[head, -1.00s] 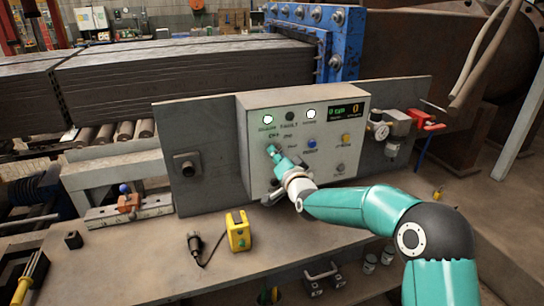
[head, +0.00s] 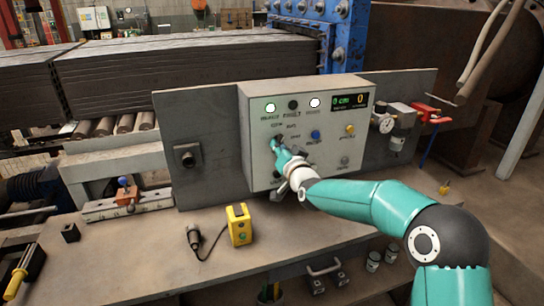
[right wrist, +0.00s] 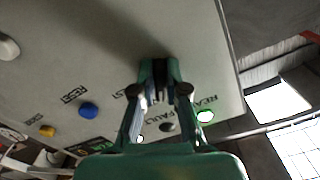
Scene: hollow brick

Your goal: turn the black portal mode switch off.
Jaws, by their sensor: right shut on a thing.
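The black mode switch (right wrist: 160,68) is on the pale grey face of the control box (head: 255,165), in its upper left part under the lamps. My right gripper (head: 279,146) reaches it from the front right. In the right wrist view the two teal fingers (right wrist: 160,82) are shut on the switch, one on each side. Most of the switch is hidden between them, and its angle cannot be read. My left gripper is in neither view now.
Lamps, a small display (head: 350,100), a blue button (head: 315,134) and a yellow button (head: 350,130) share the box face. A yellow pendant box (head: 238,226) with a cable stands on the bench below. A pressure gauge (head: 385,125) is right of the box.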

